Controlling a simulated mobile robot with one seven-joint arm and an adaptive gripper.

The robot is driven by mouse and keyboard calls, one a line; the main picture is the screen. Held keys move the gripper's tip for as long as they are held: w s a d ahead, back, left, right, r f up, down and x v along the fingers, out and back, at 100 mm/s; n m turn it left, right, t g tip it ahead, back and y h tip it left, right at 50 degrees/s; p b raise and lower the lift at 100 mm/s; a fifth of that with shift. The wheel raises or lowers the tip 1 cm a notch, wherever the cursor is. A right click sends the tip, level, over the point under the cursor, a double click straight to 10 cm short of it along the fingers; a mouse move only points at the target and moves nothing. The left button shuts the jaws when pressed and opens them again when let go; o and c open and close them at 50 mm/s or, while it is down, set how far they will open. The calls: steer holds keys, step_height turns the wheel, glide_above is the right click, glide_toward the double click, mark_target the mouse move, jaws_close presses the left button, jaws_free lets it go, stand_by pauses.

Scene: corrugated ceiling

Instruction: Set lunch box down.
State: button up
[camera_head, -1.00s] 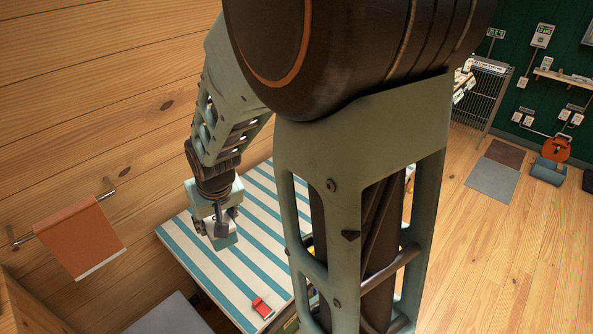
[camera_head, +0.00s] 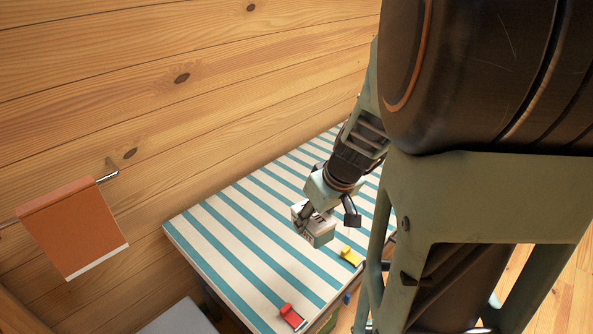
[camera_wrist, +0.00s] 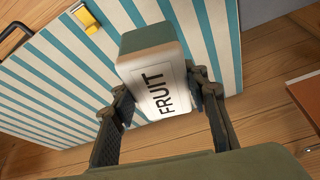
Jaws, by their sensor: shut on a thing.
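The lunch box (camera_head: 318,229) is a small white and teal box. In the wrist view the lunch box (camera_wrist: 155,75) shows the word FRUIT on its white face. My gripper (camera_head: 324,212) is shut on it, with one dark finger on each side in the wrist view (camera_wrist: 158,82). The box is over the table (camera_head: 225,245), which has a teal and white striped top. I cannot tell whether the box touches the top or hangs just above it.
A yellow clip (camera_head: 350,257) and a red clip (camera_head: 291,316) sit along the table's front edge, the yellow one close to the box. The striped top left of the box is clear. An orange towel (camera_head: 70,230) hangs on a wall rail at left.

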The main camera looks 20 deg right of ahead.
steer(key=s+d+f+n+y+b, duration=0.1)
steer(key=s+d+f+n+b, duration=0.15)
steer(key=d+f+b, duration=0.5)
steer(key=w+a+f+b, duration=0.3)
steer(key=w+a+f, duration=0.6)
steer(key=shift+w+a+f+b, duration=0.3)
steer(key=shift+w+f+b, duration=0.05)
steer(key=shift+w+b, duration=0.05)
steer(key=shift+w+a+f, duration=0.1)
steer(key=shift+f, duration=0.15)
steer(key=shift+w+a+f+b, duration=0.15)
steer(key=shift+f+b, duration=0.45)
steer(key=shift+f, duration=1.05)
steer(key=shift+f, duration=0.1)
steer(key=o, duration=0.9)
steer(key=shift+f, duration=0.1)
steer(key=shift+c, duration=0.2)
steer(key=o, duration=0.5)
steer(key=shift+c, duration=0.2)
